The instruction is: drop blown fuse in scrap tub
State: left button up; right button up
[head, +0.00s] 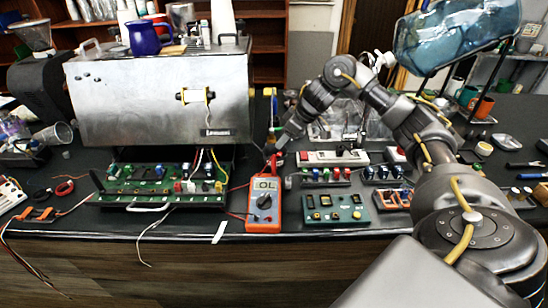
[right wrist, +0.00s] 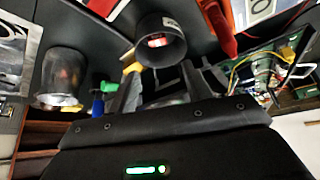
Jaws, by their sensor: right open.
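My right gripper (head: 283,138) reaches down to the bench just behind the orange multimeter. In the right wrist view its fingers (right wrist: 160,82) are apart, with nothing seen between them. A dark round tub (right wrist: 161,48) with a small label lies just beyond the fingertips in that view and looks like the scrap tub. A small red-and-white piece (right wrist: 158,41) shows inside its mouth; I cannot tell for certain that it is the blown fuse. In the head view the tub is not clearly seen near the gripper. My left gripper is out of view.
The orange multimeter (head: 264,204) stands in front of my right gripper. The metal brewer (head: 160,100) and its open green board tray (head: 150,183) are to the left. A translucent cup (right wrist: 62,80) shows in the right wrist view. A green fuse board (head: 335,208) lies right of the meter.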

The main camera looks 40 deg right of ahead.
jog(key=p+v, duration=0.1)
jog(key=v, duration=0.7)
jog(key=shift+f+p, duration=0.1)
jog(key=shift+p, duration=0.2)
